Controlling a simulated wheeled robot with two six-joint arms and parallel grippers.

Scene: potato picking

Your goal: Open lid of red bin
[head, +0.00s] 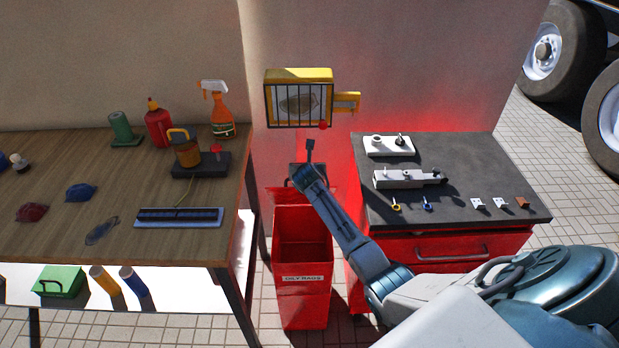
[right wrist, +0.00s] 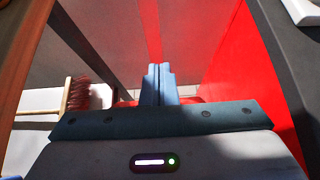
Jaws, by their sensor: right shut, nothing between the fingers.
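The red bin (head: 302,300) stands on the floor between the workbench and the red cabinet, with a white label on its front. Its top looks open, with dark red inner walls showing. A red panel, apparently the lid (head: 322,196), rises at its back edge, partly hidden by my right arm. My right gripper (head: 309,150) is shut and empty, above and behind the bin's back edge. In the right wrist view its closed fingers (right wrist: 158,72) point ahead, with a strip of red below them. I cannot tell whether it touches the lid. My left gripper is not in view.
The wooden workbench (head: 60,245) with bottles and tools is close on the left. The grey-topped red cabinet (head: 450,235) is close on the right. A yellow wall box (head: 299,74) hangs above the gripper. A brush (right wrist: 75,97) shows in the right wrist view.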

